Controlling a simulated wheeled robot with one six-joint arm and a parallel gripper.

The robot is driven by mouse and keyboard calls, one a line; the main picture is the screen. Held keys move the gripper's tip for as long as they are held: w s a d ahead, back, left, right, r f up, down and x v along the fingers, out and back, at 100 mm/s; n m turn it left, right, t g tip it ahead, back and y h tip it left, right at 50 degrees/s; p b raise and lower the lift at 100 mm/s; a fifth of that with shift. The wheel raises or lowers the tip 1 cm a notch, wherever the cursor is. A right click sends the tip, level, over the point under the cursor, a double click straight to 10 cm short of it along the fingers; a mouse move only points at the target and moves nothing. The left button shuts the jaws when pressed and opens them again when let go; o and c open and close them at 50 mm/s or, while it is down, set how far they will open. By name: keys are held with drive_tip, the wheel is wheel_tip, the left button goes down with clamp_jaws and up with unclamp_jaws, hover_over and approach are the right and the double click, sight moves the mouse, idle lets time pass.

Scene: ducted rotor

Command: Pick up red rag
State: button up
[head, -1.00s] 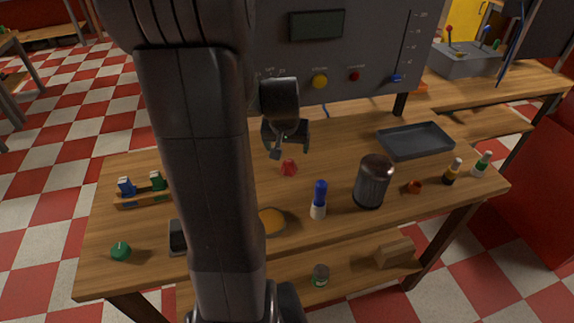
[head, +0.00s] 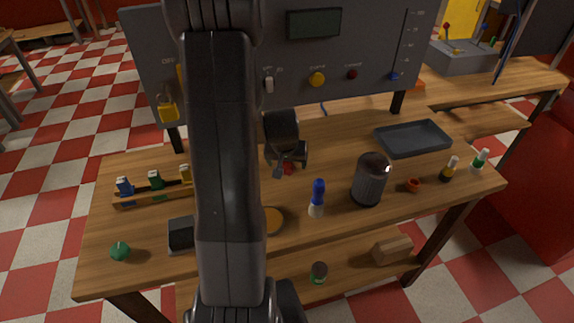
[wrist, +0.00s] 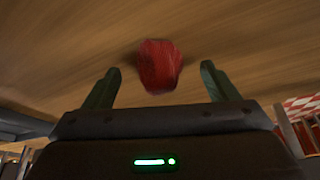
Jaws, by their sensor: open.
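The red rag (wrist: 160,66) is a small crumpled red lump on the wooden table. In the wrist view it lies ahead of and between the two fingertips of my gripper (wrist: 162,78), and the fingers do not touch it. In the head view only a bit of the rag (head: 289,169) shows, since my gripper (head: 287,168) covers most of it from just above. My gripper is open and empty.
On the table (head: 330,150) stand a blue-capped white bottle (head: 317,199) and a dark canister (head: 370,180), both to the right of the rag. A grey tray (head: 412,139) lies at the back right. A grey control panel (head: 350,50) rises behind.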

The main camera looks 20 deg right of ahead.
drive_tip(key=shift+c, duration=0.3)
drive_tip(key=c, duration=1)
wheel_tip(320, 180, up, 10)
